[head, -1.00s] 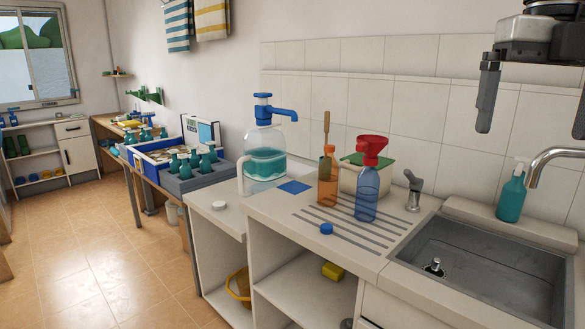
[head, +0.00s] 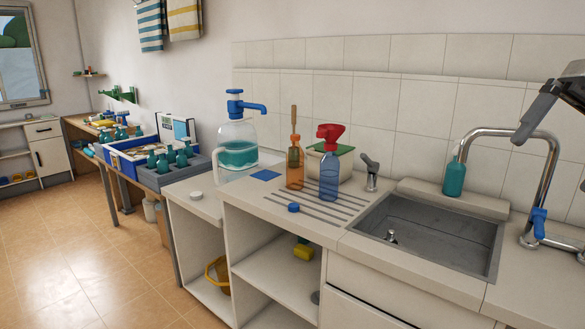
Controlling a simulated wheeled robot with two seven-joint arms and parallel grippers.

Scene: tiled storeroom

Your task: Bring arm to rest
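My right gripper (head: 550,163) is at the right edge of the head view, above and to the right of the sink. One grey finger (head: 536,115) shows clearly, tilted down to the left; a dark piece at the picture's edge looks like the other finger, set well apart. It looks open, with nothing seen between the fingers. Part of the gripper is cut off by the picture's edge. My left gripper is not in view.
The tall faucet (head: 552,150) stands close to the gripper in the picture, by the sink (head: 425,240). A teal bottle (head: 454,179) stands behind the sink. Left are a red-topped blue bottle (head: 329,178), an orange bottle (head: 294,168) and a pump jug (head: 237,150).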

